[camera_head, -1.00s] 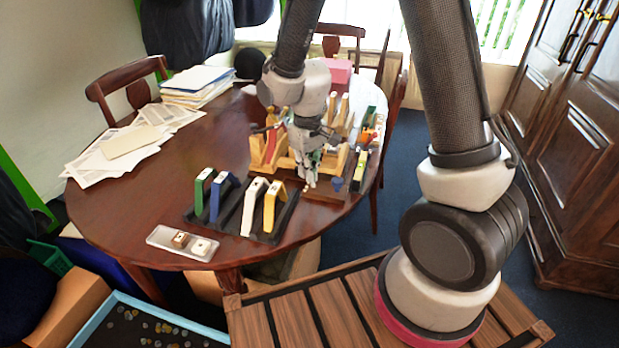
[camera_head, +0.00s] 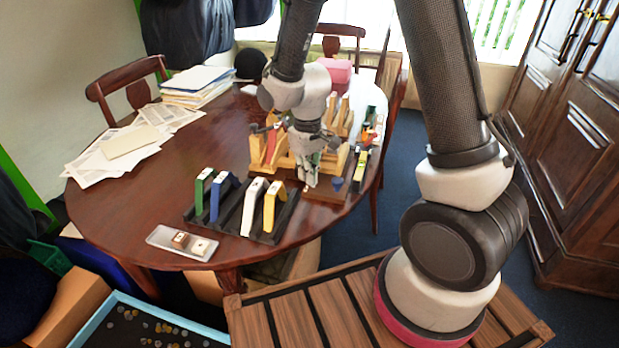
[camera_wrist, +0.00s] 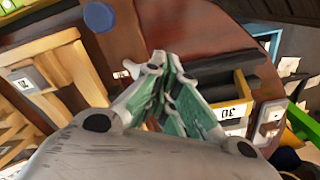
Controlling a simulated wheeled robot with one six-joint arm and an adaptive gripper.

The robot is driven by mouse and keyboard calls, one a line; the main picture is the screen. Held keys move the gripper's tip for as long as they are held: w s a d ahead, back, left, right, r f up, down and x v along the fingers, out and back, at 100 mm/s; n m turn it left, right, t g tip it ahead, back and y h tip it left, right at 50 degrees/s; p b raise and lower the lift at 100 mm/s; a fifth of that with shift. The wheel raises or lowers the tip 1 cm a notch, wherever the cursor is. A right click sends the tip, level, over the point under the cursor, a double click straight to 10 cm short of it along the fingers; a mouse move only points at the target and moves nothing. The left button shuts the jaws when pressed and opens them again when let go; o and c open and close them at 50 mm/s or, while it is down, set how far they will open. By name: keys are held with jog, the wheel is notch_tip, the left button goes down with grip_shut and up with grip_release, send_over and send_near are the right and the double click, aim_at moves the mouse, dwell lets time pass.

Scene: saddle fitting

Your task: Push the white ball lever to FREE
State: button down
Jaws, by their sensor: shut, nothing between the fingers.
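My gripper (camera_head: 311,182) is shut and empty, pointing down at the brown wooden board (camera_head: 327,196) near the table's right front edge. In the wrist view the green-and-grey fingers (camera_wrist: 159,62) come together over this board. A small whitish rounded piece (camera_wrist: 130,67) shows just left of the fingertips; it may be the white ball of the lever, but I cannot tell whether the fingers touch it. A blue round knob (camera_head: 337,184) stands on the same board and also shows in the wrist view (camera_wrist: 99,16). The FREE marking cannot be made out.
Wooden racks (camera_head: 268,150) stand close behind and beside my gripper. A black rack (camera_head: 270,233) with green, blue, white and yellow angled pieces is at the front left. A small tray (camera_head: 160,240) lies beside it. The left middle of the table (camera_head: 150,190) is clear.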

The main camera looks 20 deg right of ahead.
jog(key=shift+f, duration=0.6)
jog(key=shift+r, duration=0.25)
dwell(0.3)
